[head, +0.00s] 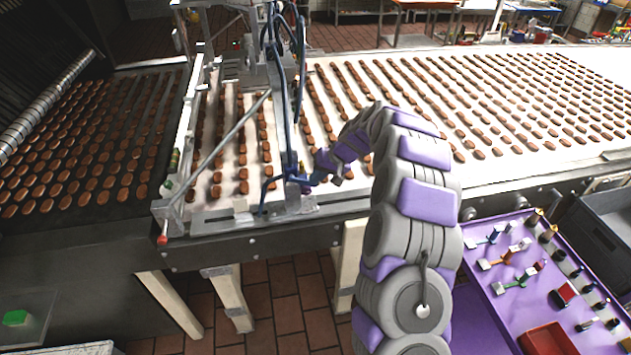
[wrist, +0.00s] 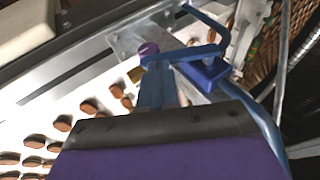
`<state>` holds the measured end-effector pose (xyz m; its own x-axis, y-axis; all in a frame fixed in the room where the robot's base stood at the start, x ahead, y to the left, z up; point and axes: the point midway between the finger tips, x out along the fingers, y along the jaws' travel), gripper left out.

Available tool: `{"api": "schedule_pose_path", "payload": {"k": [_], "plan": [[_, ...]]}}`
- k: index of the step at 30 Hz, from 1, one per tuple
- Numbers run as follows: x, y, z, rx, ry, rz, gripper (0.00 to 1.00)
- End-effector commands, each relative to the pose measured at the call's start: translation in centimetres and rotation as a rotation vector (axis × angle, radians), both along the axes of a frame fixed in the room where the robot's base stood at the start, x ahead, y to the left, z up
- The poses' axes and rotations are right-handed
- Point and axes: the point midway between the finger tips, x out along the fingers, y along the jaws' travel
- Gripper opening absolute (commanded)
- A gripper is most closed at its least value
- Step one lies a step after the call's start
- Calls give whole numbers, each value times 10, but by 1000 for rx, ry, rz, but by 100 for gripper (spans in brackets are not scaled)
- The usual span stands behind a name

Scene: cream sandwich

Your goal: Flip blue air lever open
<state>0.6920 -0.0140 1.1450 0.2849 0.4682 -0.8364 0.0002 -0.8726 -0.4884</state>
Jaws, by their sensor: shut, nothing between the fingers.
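The blue lever (wrist: 185,54) shows in the wrist view as a flat blue bar running across, just beyond my fingertips. A purple knob (wrist: 148,48) and a brass-coloured fitting (wrist: 136,75) sit at its left end. A blue block (wrist: 204,72) lies at its right. My gripper (wrist: 160,76) is shut and empty, its blue fingers close under the bar; I cannot tell whether they touch it. In the head view, my gripper (head: 312,176) is at the near edge of the conveyor beside the blue frame, and the lever is too small to make out.
A blue upright frame (head: 284,95) with hoses stands over the conveyor (head: 345,192), which carries rows of brown biscuits. A purple tray table (head: 480,275) with several small fittings and levers stands at the right. A grey bin (head: 603,225) is beside it. Brick floor shows below.

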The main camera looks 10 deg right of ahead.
Motion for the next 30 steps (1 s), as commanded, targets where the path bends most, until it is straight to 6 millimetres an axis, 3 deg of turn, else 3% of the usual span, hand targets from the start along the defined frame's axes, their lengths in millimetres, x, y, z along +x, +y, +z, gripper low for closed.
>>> {"api": "schedule_pose_path", "payload": {"k": [1, 22, 30], "plan": [[1, 0, -11, 45, -1, -3, 0], [0, 12, -57, 701, 4, -1, 0], [0, 22, -63, 707, 0, 0, 0]]}}
